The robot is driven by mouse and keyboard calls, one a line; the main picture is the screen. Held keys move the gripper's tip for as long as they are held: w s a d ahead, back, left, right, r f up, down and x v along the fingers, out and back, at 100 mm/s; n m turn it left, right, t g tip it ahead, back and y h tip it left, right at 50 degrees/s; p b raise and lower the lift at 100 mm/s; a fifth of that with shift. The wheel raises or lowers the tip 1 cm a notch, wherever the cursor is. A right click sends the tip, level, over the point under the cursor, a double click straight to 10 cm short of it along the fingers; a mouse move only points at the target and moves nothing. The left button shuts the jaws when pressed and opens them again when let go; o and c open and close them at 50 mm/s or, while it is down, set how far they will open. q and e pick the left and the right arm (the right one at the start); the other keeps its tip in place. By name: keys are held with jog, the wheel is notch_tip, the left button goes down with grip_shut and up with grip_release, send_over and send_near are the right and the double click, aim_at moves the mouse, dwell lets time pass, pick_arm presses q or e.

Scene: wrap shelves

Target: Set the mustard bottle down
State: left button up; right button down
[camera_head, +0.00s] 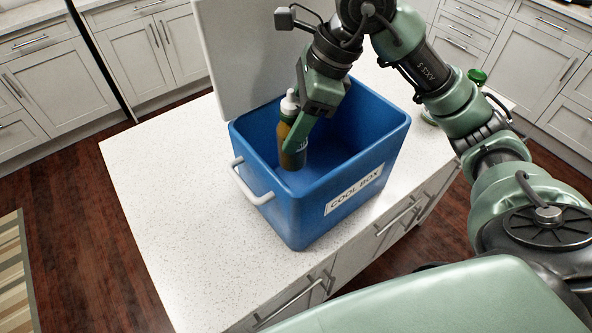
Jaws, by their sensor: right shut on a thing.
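The mustard bottle (285,148) is dark yellow-brown with a white cap and stands about upright inside the open blue cool box (262,205), near its left wall. My right gripper (299,135) reaches down into the box from above and is shut on the bottle's right side. The bottle's base looks low in the box, but I cannot tell whether it touches the floor of the box. My left gripper is not in view.
The cool box stands on a white speckled counter (165,190), its pale lid (235,60) raised at the back. A white handle (250,185) sticks out on the left. A green-topped object (477,76) stands behind my right arm. The counter's left part is clear.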

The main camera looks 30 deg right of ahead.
aim_at(293, 162)
notch_tip(293, 162, down, 10)
jog(key=shift+r+p, duration=0.15)
jog(key=shift+p, duration=0.45)
notch_tip(293, 162, down, 4)
jog(key=shift+r+p, duration=0.15)
jog(key=shift+p, duration=0.2)
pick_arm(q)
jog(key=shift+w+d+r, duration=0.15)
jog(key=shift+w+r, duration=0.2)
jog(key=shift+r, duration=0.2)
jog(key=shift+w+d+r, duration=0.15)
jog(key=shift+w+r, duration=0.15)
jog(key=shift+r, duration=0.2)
pick_arm(e)
jog(key=c, duration=0.6)
grip_release()
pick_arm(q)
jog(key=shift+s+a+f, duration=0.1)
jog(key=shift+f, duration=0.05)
